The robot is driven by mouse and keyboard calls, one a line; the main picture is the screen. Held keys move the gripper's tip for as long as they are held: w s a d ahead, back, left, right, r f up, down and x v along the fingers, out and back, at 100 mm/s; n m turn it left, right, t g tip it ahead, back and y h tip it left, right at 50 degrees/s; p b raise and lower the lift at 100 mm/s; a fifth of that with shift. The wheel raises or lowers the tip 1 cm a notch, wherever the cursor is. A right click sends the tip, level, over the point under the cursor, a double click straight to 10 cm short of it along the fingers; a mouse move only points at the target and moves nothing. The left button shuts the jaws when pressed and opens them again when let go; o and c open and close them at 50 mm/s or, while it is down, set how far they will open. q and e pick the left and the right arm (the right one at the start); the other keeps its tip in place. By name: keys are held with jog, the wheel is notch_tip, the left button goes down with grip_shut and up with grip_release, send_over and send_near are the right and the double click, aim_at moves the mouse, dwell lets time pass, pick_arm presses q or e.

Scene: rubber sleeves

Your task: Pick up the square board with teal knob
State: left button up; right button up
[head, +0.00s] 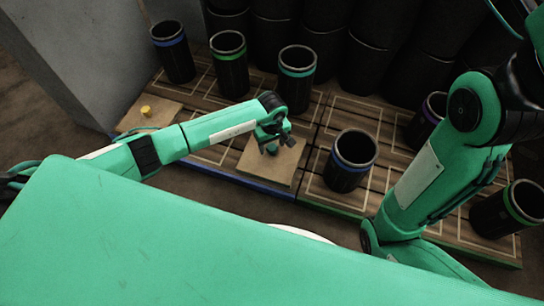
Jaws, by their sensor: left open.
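The square board (284,173) is a pale tan plate lying on the wooden decking, with a teal knob (271,149) standing near its middle. My left gripper (276,142) reaches in from the left and is over the board, right at the knob. Its fingers are open. The picture is too small to tell whether they touch the knob. The far part of the board is partly hidden by my left gripper and wrist. My right arm fills the right side, but its gripper is not in view.
Another tan board (160,121) with a yellow knob (146,111) lies to the left. Black sleeves with coloured bands stand around, including a teal-banded one (295,92) just behind my left wrist and a blue-banded one (344,175) to the right. Dark cylinders line the back.

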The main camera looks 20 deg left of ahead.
pick_arm(q)
notch_tip(320, 180, down, 2)
jog(key=shift+f+b, duration=0.15)
jog(key=shift+b, duration=0.25)
grip_shut()
jog(key=shift+r, duration=0.2)
